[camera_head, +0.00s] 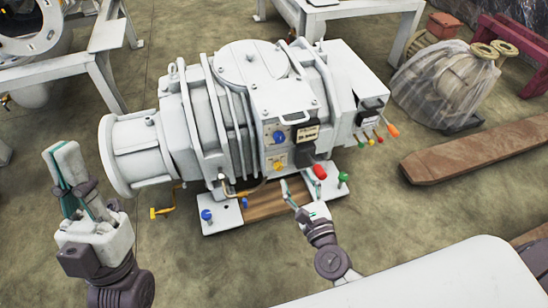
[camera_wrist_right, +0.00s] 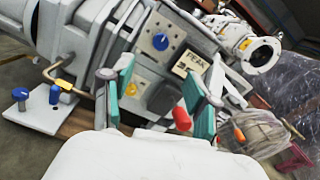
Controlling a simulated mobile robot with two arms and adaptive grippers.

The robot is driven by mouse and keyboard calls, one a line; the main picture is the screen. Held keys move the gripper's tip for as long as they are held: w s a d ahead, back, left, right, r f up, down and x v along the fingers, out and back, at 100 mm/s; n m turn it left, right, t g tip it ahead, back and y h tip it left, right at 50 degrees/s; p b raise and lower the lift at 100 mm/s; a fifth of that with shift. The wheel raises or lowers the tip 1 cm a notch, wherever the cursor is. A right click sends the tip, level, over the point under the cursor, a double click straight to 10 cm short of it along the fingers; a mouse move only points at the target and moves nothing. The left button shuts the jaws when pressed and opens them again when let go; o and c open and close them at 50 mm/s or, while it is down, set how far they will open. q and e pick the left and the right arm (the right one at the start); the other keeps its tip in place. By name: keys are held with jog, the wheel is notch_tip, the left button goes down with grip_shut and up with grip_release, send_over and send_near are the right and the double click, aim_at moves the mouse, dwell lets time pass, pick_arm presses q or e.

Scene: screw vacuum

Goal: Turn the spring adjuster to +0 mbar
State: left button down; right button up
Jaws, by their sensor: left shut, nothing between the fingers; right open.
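The white screw vacuum pump (camera_head: 220,110) stands on the floor with a control panel on its front side. A blue round knob (camera_head: 279,136) is on the panel, and it shows larger in the right wrist view (camera_wrist_right: 160,41) with a light pointer mark. A yellow plate with a small knob (camera_head: 277,160) is below it. I cannot read any label as the spring adjuster or its mbar scale. My right gripper (camera_head: 297,190) is open and empty, in front of and below the panel, its teal pads (camera_wrist_right: 158,95) apart. My left gripper (camera_head: 66,166) is shut and empty, left of the pump.
A red knob (camera_head: 320,171) sticks out right of the panel, close to my right gripper. Blue (camera_head: 206,214) and green (camera_head: 343,177) knobs stand low at the base. A yellow handle (camera_head: 161,211) is at lower left. A wooden beam (camera_head: 480,150) lies to the right.

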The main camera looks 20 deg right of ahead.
aim_at(280, 140)
jog(key=w, duration=1.2)
jog(key=shift+w+a, duration=0.2)
jog(key=shift+w, duration=0.7)
grip_shut()
